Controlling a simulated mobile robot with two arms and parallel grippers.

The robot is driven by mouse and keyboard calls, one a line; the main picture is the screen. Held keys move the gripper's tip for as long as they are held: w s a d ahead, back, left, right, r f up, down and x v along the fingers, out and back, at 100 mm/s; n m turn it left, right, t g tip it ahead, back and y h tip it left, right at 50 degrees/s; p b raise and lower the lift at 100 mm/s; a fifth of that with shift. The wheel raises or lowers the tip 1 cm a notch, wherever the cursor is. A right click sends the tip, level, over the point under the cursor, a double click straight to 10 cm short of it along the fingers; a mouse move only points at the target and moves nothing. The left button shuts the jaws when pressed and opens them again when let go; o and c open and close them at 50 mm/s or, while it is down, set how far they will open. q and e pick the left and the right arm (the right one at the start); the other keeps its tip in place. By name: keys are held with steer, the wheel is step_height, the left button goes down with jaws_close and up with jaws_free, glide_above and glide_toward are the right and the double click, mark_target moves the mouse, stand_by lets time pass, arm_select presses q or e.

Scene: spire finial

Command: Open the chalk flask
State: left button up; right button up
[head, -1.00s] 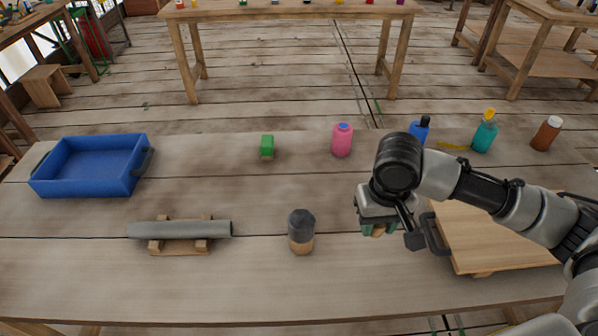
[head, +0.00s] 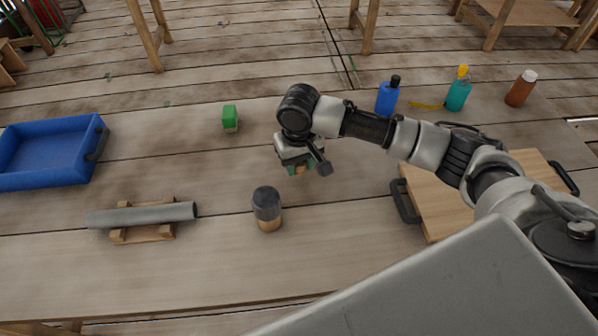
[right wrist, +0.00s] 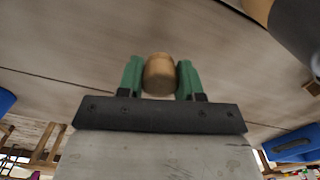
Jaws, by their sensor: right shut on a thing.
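No bottle is clearly marked as the chalk flask, and I cannot tell which one it is. My right gripper (head: 298,170) is over the middle of the table, shut on a small tan wooden-looking piece. In the right wrist view this piece (right wrist: 159,75) sits between the two green fingers. A cylinder with a dark grey top and tan lower part (head: 267,208) stands upright just left of and nearer than the gripper. A blue bottle with a black cap (head: 387,98), a teal bottle with a yellow top (head: 458,95) and a brown bottle with a white cap (head: 520,90) stand behind right.
A blue tray (head: 98,140) is at the left. A grey rod (head: 140,215) lies on a wooden cradle (head: 145,234). A green block (head: 229,118) stands behind. A wooden board with dark handles (head: 428,215) lies right, under my arm. The front middle is clear.

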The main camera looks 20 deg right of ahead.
mark_target(299, 181)
step_height(299, 181, down, 3)
steer(key=shift+f, duration=0.45)
arm_select(q)
steer(key=shift+s+r, duration=0.1)
steer(key=shift+s, duration=0.05)
arm_select(e)
steer(key=shift+f, duration=0.1)
steer(key=o, duration=1)
steer(key=shift+c, duration=0.2)
arm_select(q)
steer(key=shift+a, duration=0.1)
